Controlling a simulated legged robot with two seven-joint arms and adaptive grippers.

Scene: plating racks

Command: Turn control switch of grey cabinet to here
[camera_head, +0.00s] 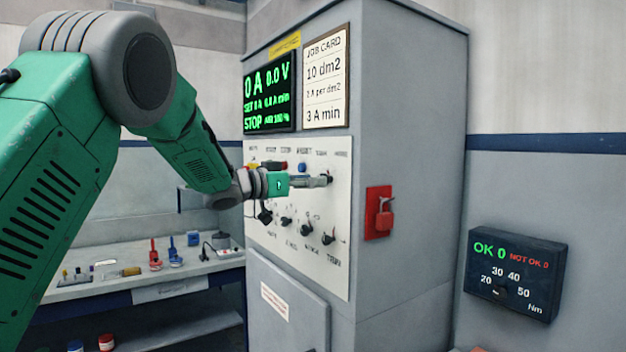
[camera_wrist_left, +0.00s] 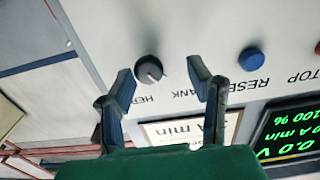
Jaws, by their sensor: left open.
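The grey cabinet (camera_head: 410,130) stands in the middle of the head view, with a white control panel (camera_head: 330,265) on its front. My left gripper (camera_head: 324,181) is at the upper right part of this panel. In the left wrist view the control switch (camera_wrist_left: 149,68) is a dark round knob with a light pointer mark. The labels HERE and TANK beside it appear upside down. My left gripper (camera_wrist_left: 162,80) is open, its fingertips on either side of the knob with gaps. In the head view the gripper largely hides the knob. My right gripper is not in view.
A blue RESET button (camera_wrist_left: 251,60) is near the knob. Several lower knobs (camera_head: 306,230) are below my gripper. A red lockout switch (camera_head: 380,212) is on the cabinet's side. A green-lit display (camera_head: 268,92) and job card (camera_head: 325,80) are above. A workbench (camera_head: 110,287) stands left.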

